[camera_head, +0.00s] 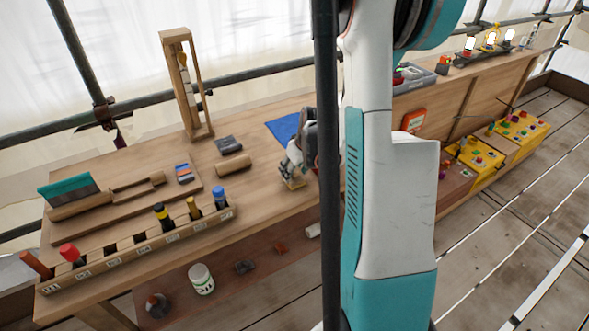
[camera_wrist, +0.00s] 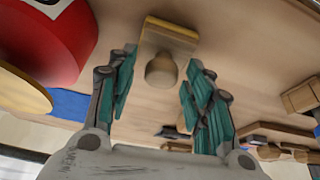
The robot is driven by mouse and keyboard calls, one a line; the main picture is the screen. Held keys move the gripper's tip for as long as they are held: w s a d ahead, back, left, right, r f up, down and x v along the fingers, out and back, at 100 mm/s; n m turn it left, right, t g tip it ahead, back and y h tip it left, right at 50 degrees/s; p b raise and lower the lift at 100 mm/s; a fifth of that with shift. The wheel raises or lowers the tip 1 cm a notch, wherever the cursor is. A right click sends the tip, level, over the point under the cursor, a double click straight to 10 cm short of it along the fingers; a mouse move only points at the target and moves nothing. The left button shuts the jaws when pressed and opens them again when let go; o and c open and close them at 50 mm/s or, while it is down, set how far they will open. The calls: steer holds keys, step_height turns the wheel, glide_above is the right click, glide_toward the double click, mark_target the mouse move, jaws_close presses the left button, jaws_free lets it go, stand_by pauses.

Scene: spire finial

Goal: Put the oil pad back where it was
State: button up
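A tan block-like pad with a rounded wooden knob, which looks like the oil pad (camera_wrist: 161,72), lies on the wooden bench in the wrist view. My gripper (camera_wrist: 160,62) is open, with its teal-lined fingers on either side of the knob and a gap on both sides. In the head view my gripper (camera_head: 291,172) is low over the bench, right of the middle, and the pad (camera_head: 293,184) shows just under its fingertips. My arm and a dark pole hide the bench to the right. I cannot tell where the pad was before.
A slotted wooden rack (camera_head: 140,248) with colored-top markers stands along the front edge. A wooden roll (camera_head: 233,162) and a dark block (camera_head: 228,145) lie left of my gripper. A blue cloth (camera_head: 283,127) is behind it. A large red round object (camera_wrist: 48,40) is close in the wrist view.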

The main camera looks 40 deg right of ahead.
steer(key=shift+r, duration=0.25)
steer(key=p+v, duration=0.4)
steer(key=v, duration=0.7)
steer(key=shift+s+r, duration=0.2)
steer(key=shift+r, duration=0.15)
